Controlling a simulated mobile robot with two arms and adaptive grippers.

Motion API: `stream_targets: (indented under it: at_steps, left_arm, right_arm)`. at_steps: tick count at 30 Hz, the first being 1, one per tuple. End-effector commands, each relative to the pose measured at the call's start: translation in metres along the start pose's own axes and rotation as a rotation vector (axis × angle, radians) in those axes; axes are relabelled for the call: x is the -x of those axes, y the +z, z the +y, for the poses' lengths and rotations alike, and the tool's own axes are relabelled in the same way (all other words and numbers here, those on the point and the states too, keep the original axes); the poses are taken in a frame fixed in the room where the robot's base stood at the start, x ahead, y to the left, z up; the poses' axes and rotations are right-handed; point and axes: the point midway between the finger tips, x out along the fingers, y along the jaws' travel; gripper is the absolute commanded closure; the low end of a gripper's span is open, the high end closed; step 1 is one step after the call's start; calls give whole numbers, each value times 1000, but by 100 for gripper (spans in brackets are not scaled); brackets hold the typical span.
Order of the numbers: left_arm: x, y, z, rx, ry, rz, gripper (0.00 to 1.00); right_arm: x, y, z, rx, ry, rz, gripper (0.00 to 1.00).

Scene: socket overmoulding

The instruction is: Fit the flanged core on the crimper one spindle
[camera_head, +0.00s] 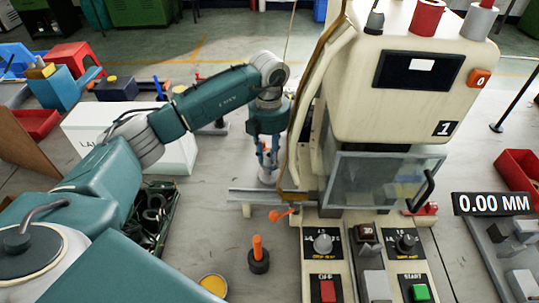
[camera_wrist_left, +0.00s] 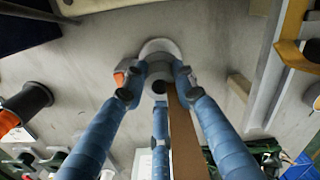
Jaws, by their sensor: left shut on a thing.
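The flanged core (camera_wrist_left: 158,48) is a pale grey piece with a round flange and a dark central hole, seen from above in the left wrist view. My left gripper (camera_wrist_left: 155,78) is shut on it, with blue fingers around its neck. In the head view my left gripper (camera_head: 267,158) hangs just left of crimper one (camera_head: 400,100), the cream machine marked 1. The pale flange (camera_head: 268,177) shows below the fingers, close above the table or on it; I cannot tell which. I cannot make out the crimper's spindle. My right gripper is not in view.
A black-based orange peg (camera_head: 258,258) and a yellow-topped tin (camera_head: 213,285) stand in front. A metal rail (camera_head: 262,196) juts left from the crimper. A clear guard (camera_head: 385,180) covers its front. A white box (camera_head: 130,135) and a dark parts bin (camera_head: 155,215) lie left.

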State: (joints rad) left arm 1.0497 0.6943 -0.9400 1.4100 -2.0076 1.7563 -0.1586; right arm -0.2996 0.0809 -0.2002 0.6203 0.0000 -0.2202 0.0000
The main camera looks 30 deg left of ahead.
Motion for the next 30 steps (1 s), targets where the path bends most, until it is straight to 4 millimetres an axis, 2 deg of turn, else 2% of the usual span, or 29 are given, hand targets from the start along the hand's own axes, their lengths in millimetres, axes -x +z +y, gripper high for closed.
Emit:
stream_targets:
  at_steps: [30]
  left_arm:
    - [-28,-1,0,0,0,1,91]
  right_arm:
    - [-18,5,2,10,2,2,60]
